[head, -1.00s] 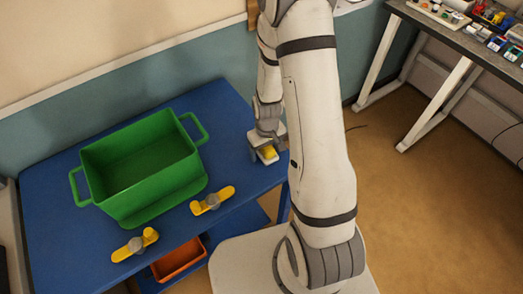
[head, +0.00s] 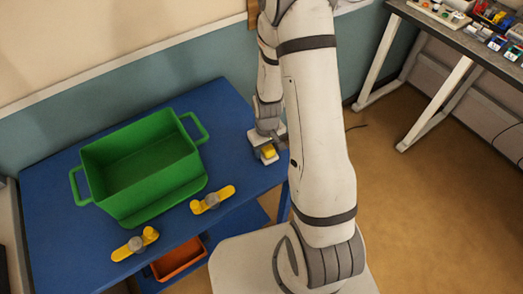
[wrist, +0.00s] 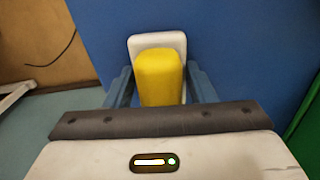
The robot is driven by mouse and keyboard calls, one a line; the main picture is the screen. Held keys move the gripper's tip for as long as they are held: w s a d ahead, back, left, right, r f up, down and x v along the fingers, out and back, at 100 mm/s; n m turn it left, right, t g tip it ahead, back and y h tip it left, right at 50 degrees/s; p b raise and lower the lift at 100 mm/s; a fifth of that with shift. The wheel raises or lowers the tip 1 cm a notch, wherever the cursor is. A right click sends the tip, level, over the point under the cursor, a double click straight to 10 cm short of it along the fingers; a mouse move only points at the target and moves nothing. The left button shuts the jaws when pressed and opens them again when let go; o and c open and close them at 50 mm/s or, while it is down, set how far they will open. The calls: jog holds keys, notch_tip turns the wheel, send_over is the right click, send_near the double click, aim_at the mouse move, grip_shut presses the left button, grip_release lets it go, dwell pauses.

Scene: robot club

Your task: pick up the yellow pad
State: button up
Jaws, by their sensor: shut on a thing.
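The yellow pad (wrist: 160,78) is a rounded block in front of a white plate (wrist: 157,41) in the wrist view. My gripper (wrist: 160,90) is shut on the pad, with a blue-grey finger on each side of it. In the head view the yellow pad (head: 268,152) shows small below my gripper (head: 267,146), at the right end of the blue table (head: 232,172). The pad's lower part is hidden by my gripper's body in the wrist view. I cannot tell whether the pad is clear of the table.
A green crate (head: 140,205) stands on the table left of my gripper. Two yellow parts with grey knobs, one nearer (head: 135,245) and one farther right (head: 213,200), lie in front of it. An orange bin (head: 178,260) sits below. A workbench (head: 450,33) stands at right.

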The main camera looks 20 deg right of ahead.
notch_tip(320, 180, up, 10)
jog(key=shift+b, duration=0.55)
